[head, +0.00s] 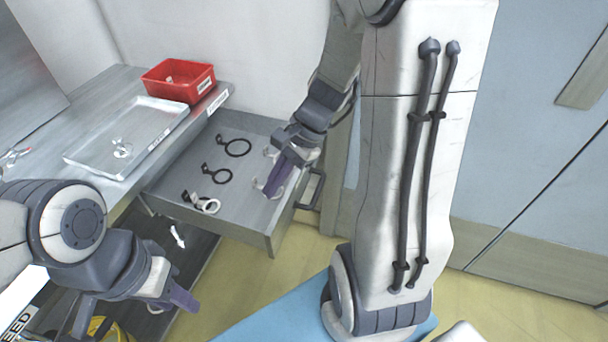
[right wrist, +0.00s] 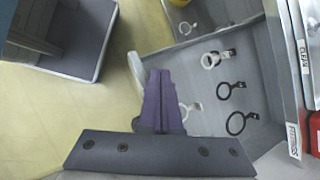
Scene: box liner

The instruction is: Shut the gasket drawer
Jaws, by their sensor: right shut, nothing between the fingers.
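The grey gasket drawer (head: 170,213) stands pulled out from under the bench in the head view. It holds black rings (head: 238,147) and pale rings (head: 210,205). Its dark handle (head: 312,190) is on the outer face, at the right. My right gripper (head: 275,182) is shut and empty, over the outer end of the drawer near its front wall. In the right wrist view its purple fingers (right wrist: 163,100) overlap the drawer's edge, with the drawer floor (right wrist: 205,90) beyond; contact cannot be told. My left gripper (head: 170,300) is low at the left, apart from the drawer; its jaw opening is unclear.
A metal tray (head: 95,160) and a red bin (head: 180,80) stand on the bench above the drawer. A lower shelf (head: 150,240) lies under it. Bare yellow floor (head: 300,260) lies before the drawer front. Grey cabinets (head: 540,170) stand at the right.

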